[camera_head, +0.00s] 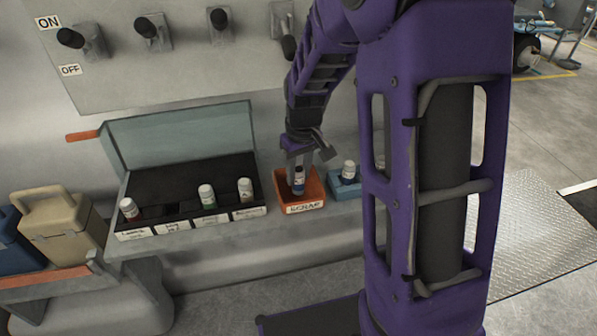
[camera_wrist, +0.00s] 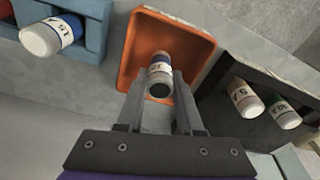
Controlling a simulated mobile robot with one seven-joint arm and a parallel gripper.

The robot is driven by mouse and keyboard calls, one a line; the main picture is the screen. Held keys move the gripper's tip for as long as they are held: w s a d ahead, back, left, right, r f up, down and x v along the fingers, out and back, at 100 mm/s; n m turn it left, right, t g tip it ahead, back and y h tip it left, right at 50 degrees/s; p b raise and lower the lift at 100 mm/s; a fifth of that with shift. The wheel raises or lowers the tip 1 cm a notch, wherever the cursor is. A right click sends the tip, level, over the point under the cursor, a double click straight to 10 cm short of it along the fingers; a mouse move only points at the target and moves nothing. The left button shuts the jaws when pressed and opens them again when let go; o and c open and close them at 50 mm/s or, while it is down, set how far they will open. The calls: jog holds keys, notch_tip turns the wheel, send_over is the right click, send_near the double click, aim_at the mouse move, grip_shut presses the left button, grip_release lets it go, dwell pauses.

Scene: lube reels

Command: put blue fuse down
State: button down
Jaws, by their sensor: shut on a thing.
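The blue fuse (camera_head: 299,181) is a small cylinder with a blue band and a dark end. My gripper (camera_head: 300,172) is shut on it, inside the outline of the orange tray labelled SCRAP (camera_head: 304,208). In the wrist view the fuse (camera_wrist: 160,72) stands between my two fingertips (camera_wrist: 160,92), with the orange tray (camera_wrist: 135,75) around it. I cannot tell whether the fuse touches the tray floor.
Left of the tray is an open dark fuse case (camera_head: 183,222) holding a red, a green and a beige-banded fuse. Right of it is a blue holder (camera_head: 338,195) with a white-capped fuse (camera_head: 348,172). Wall switches (camera_head: 153,31) are above.

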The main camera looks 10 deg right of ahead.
jog(key=c, duration=0.6)
grip_release()
jog(key=shift+f, duration=0.1)
jog(key=shift+o, duration=0.2)
notch_tip(320, 180, up, 12)
jog(key=s+p, duration=0.1)
jog(key=p, duration=0.1)
jog(key=shift+s+d, duration=0.2)
